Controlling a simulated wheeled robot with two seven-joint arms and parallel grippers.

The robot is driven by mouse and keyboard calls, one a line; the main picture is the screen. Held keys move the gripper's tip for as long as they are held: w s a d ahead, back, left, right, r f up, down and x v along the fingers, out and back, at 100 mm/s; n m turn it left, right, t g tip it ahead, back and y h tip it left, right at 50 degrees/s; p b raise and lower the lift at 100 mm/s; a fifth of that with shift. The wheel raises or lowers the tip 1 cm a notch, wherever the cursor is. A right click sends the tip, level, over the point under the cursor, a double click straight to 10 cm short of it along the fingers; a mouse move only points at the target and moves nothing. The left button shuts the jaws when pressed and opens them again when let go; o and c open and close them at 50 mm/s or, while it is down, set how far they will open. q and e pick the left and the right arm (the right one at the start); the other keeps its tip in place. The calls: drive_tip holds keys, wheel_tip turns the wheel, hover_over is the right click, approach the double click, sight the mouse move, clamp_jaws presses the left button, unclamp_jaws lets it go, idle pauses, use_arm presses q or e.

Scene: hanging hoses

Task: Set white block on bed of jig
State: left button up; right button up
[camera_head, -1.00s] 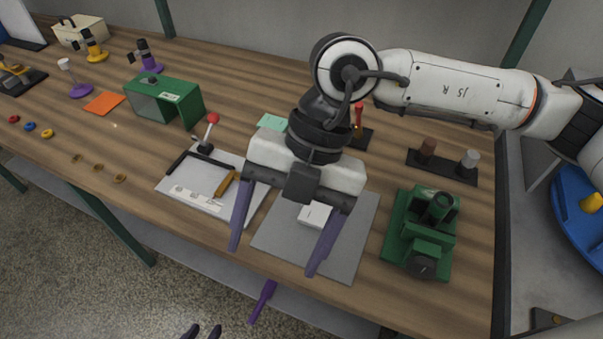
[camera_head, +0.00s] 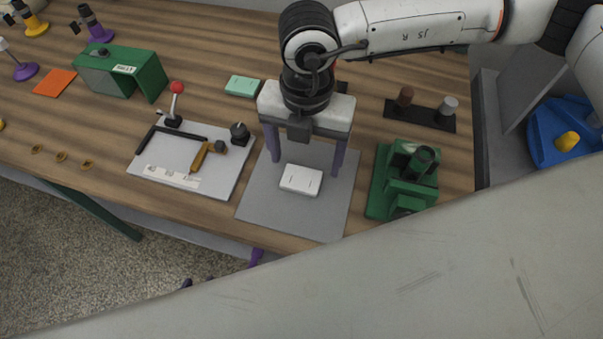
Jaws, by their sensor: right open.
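The white block (camera_head: 301,180) lies flat on a grey mat (camera_head: 265,205) near the table's front edge. My right gripper (camera_head: 305,168) is open and points down over the mat. Its two purple fingers stand apart on the left and right of the block, with a visible gap on each side; whether the tips touch the mat is unclear. The jig (camera_head: 226,182) is left of the mat: a pale plate with a black angled fence, a red-knobbed lever, an ochre-handled part and a white labelled strip. Its bed is free of the block. My left gripper is not recognisable in view.
A green machine (camera_head: 402,182) stands close right of the mat. A dark rack (camera_head: 420,114) with two pegs is behind it. A mint block (camera_head: 243,86) and green housing (camera_head: 122,72) stand behind the jig. A large grey surface covers the lower right.

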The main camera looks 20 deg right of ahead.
drive_tip(key=shift+f, duration=0.75)
drive_tip(key=c, duration=1.2)
